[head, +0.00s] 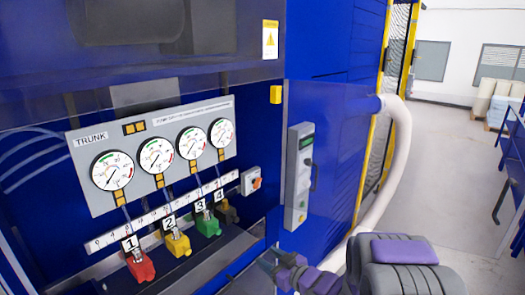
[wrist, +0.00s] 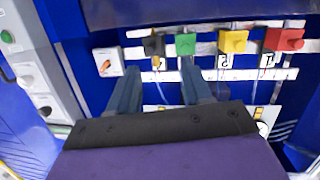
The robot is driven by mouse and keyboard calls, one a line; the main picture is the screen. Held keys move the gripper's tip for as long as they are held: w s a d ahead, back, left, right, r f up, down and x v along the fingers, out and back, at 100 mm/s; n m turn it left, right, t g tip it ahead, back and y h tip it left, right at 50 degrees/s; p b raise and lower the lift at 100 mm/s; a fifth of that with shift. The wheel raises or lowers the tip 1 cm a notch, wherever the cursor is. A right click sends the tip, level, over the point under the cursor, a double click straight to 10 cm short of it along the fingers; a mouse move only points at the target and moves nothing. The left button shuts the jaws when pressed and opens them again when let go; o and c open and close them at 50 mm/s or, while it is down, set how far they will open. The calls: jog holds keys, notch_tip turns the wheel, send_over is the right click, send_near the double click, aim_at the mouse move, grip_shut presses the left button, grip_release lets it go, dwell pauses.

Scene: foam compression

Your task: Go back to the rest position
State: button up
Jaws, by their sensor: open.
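My gripper (head: 270,264) is low in the head view, in front of the blue machine (head: 335,150), with purple and grey arm parts to its right. In the wrist view my gripper (wrist: 158,84) shows two bluish fingers spread apart with nothing between them. That view looks upside down towards the valve row. A red valve (head: 140,266), a yellow valve (head: 178,244), a green valve (head: 208,226) and a dark valve (head: 229,211) stand under number tags 1 to 4. The fingers look apart from the valves.
A small box with a red-orange switch (head: 251,181) and a grey control box (head: 298,178) are mounted at the right. A thick white hose (head: 400,150) runs down beside the machine. Open floor (head: 450,200) lies further right.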

jog(key=s+d+r+m+g+h, duration=0.25)
jog(key=s+d+h, duration=0.35)
jog(key=d, duration=0.3)
jog(key=s+d+r+m+g+h, duration=0.1)
jog(key=s+d+m+g+h, duration=0.1)
jog(key=s+d+m+h, duration=0.35)
jog(key=s+a+r+m+g, duration=0.1)
jog(key=s+g, duration=0.8)
jog(key=s, duration=2.2)
notch_tip(320, 180, up, 2)
jog(key=shift+s+a+y, duration=0.4)
jog(key=shift+a+y, duration=0.05)
jog(key=shift+a, duration=0.45)
jog(key=shift+o, duration=0.5)
